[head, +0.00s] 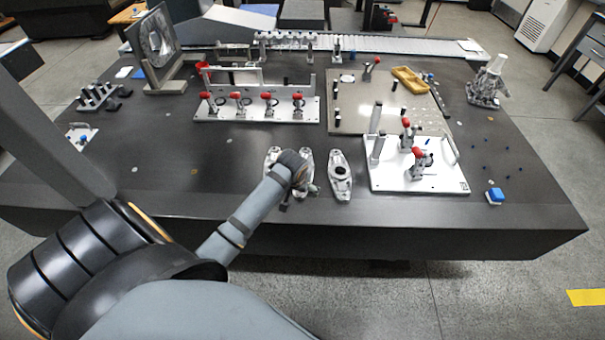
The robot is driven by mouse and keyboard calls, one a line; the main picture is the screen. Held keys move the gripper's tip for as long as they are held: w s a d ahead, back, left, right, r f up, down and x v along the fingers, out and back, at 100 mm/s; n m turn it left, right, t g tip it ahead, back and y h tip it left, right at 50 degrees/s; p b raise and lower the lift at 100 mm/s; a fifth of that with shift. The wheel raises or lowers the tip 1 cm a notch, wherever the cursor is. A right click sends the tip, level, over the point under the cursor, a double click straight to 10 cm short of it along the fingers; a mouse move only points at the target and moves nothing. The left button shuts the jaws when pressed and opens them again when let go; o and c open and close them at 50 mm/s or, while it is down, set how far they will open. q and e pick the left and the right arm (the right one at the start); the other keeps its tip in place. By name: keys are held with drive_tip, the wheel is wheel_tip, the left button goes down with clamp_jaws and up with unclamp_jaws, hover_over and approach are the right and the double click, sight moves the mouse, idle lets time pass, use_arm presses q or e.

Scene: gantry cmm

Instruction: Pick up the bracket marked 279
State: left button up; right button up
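Several silver metal brackets lie near the front edge of the dark table. One bracket (340,176) stands apart, with a dark round centre. Another bracket (272,157) shows to the left of my gripper, and part of a third bracket (309,172) shows to its right. I cannot read the number 279 on any of them. My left gripper (298,178) is over these brackets, seen from behind. My own wrist hides its fingertips and what lies under it, so its opening and any contact cannot be told. My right gripper is not in view.
A white fixture plate (435,180) with red-knobbed clamps stands right of the brackets. A long white clamp fixture (220,112) is behind them. The table is mostly clear left of the brackets.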

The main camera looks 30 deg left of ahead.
use_arm(q)
drive_tip(key=w+a+r+n, duration=0.3)
drive_tip(key=w+a+r, duration=0.15)
drive_tip(key=w, duration=0.25)
drive_tip(key=x, duration=0.4)
drive_tip(key=shift+w+b, duration=0.35)
drive_tip(key=shift+b, duration=0.05)
drive_tip(key=shift+w+x, duration=0.15)
drive_tip(key=shift+x, duration=1.25)
drive_tip(key=shift+w+x, duration=0.2)
drive_tip(key=shift+x, duration=1.2)
drive_tip(key=shift+s+r+y, duration=0.15)
drive_tip(key=shift+r+y, duration=0.05)
drive_tip(key=shift+y, duration=0.1)
drive_tip(key=shift+c, duration=0.9)
drive_tip(key=c, duration=1.6)
drive_tip(key=shift+o, duration=0.2)
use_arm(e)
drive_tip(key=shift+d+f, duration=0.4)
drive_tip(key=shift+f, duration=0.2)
use_arm(q)
drive_tip(key=shift+r, duration=0.15)
